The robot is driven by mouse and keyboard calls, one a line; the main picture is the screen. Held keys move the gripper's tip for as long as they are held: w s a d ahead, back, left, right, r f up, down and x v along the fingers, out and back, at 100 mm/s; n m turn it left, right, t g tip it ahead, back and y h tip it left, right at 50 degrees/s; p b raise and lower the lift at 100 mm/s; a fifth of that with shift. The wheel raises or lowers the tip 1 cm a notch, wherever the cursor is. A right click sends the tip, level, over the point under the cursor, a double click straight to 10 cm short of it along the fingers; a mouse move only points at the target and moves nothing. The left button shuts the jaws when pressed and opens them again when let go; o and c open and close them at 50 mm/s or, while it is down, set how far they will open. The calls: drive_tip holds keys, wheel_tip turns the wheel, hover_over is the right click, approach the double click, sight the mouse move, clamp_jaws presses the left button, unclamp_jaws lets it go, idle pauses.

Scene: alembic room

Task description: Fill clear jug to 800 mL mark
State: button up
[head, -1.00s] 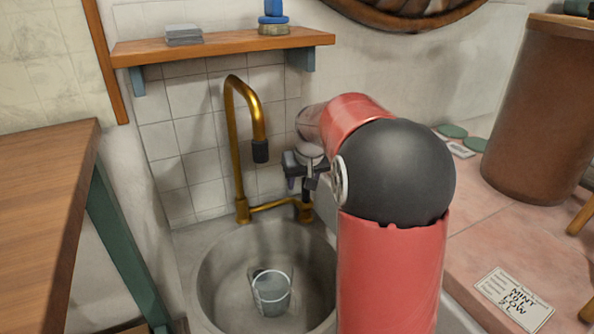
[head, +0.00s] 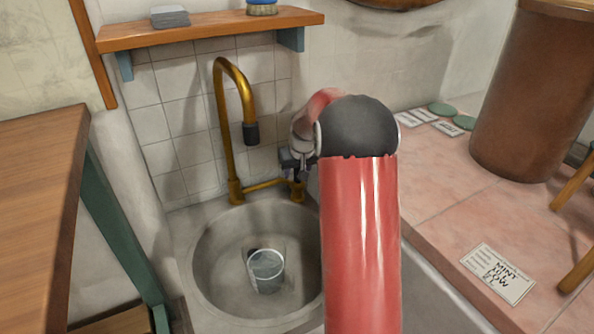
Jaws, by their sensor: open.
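The clear jug (head: 267,272) stands in the round grey sink (head: 205,275), near the middle of its floor. Its water level and marks are too small to read. The brass tap (head: 222,120) rises behind the sink, its black-tipped spout (head: 251,133) hanging above and slightly left of the jug. No stream shows below the spout. A brass pipe at the tap's base leads right to a fitting (head: 298,190). My gripper (head: 291,168) is open beside and just above this fitting, partly hidden by my arm. I cannot tell whether it touches the fitting.
A wooden shelf (head: 210,29) hangs above the tap. A wooden worktop (head: 38,200) stands at left. On the pink tiled counter (head: 430,185) at right are a handwritten card (head: 497,274), green discs (head: 443,109) and a big brown barrel (head: 530,95).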

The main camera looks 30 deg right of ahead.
clamp_jaws()
drive_tip(key=shift+f+b, duration=0.1)
drive_tip(key=shift+b, duration=0.2)
drive_tip(key=shift+s+f+t+b, duration=0.2)
drive_tip(key=shift+t+b, duration=0.2)
drive_tip(key=shift+b, duration=0.55)
drive_tip(key=shift+s+r+t+b, duration=0.1)
drive_tip(key=shift+r+t+b, duration=0.15)
drive_tip(key=shift+b, duration=0.45)
drive_tip(key=shift+r, duration=0.1)
unclamp_jaws()
drive_tip(key=shift+r, duration=0.1)
